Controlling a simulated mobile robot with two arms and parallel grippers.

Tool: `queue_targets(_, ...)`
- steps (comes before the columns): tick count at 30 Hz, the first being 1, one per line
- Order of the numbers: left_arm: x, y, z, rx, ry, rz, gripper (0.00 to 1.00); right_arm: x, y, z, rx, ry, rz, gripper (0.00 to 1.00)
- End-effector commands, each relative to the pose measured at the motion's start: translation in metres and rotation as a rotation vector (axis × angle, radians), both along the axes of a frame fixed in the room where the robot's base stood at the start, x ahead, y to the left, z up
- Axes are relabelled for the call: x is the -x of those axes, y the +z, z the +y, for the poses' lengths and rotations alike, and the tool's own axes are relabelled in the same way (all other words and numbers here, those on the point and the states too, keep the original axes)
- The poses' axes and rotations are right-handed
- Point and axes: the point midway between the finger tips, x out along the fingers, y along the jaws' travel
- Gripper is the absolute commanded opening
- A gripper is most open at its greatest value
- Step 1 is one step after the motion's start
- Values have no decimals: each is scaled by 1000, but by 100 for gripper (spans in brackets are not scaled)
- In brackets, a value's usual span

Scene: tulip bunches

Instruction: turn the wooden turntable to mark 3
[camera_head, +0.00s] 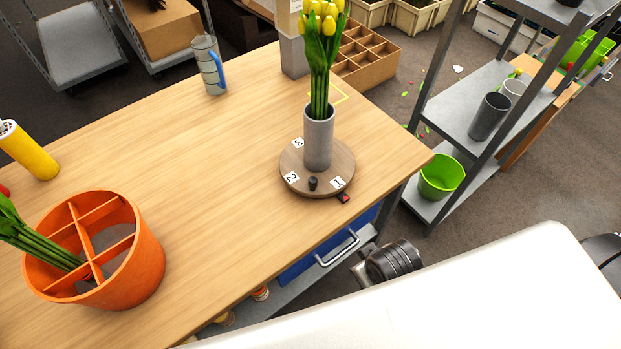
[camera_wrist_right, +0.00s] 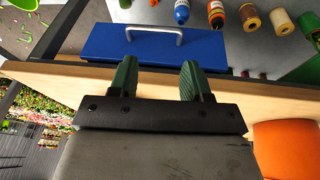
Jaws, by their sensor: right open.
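The round wooden turntable (camera_head: 343,162) lies on the table near its right corner. It carries white labels: 1 (camera_head: 338,182) at the front right, 2 (camera_head: 291,177) at the front left, 3 (camera_head: 298,143) at the back left. A small black knob (camera_head: 313,183) stands between labels 1 and 2. A red and black pointer (camera_head: 344,198) sits at the rim beside label 1. A grey vase (camera_head: 318,140) with yellow tulips (camera_head: 322,30) stands upright on the disc. My right gripper (camera_wrist_right: 160,80) is open and empty by the table edge in the wrist view. My left gripper is out of view.
An orange divided pot (camera_head: 130,262) with green stems, a yellow cylinder (camera_head: 30,152) and a grey jug (camera_head: 209,65) stand on the wooden table (camera_head: 200,180). A blue drawer (camera_wrist_right: 150,42) with a handle is below. A metal shelf (camera_head: 470,105) stands at right. The table middle is clear.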

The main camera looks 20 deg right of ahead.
Motion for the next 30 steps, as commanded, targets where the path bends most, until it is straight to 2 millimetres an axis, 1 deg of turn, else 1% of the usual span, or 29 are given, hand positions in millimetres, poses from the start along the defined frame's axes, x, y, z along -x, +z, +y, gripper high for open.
queue_targets(1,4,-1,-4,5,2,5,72,-4,20,0,33,58,-33,48)
queue_targets(3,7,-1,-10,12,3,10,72,-11,40,0,109,185,-78,48)
queue_targets(6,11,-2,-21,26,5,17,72,-23,52,0,225,363,-131,48)
queue_targets(9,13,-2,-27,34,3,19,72,-37,59,2,358,551,-179,48)
queue_targets(11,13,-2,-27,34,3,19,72,-47,62,3,450,676,-204,48)
queue_targets(14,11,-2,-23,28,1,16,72,-66,65,7,643,914,-241,48)
queue_targets(17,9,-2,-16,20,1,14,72,-88,66,16,896,1204,-266,48)
queue_targets(18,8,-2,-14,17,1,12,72,-96,66,20,1013,1330,-266,48)
queue_targets(21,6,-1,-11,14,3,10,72,-115,67,32,1306,1617,-249,48)
queue_targets(24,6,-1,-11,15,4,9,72,-128,66,44,1564,1843,-208,48)
queue_targets(27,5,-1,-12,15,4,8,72,-136,66,54,1759,1995,-163,48)
queue_targets(30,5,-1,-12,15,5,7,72,-140,65,59,1878,2080,-126,48)
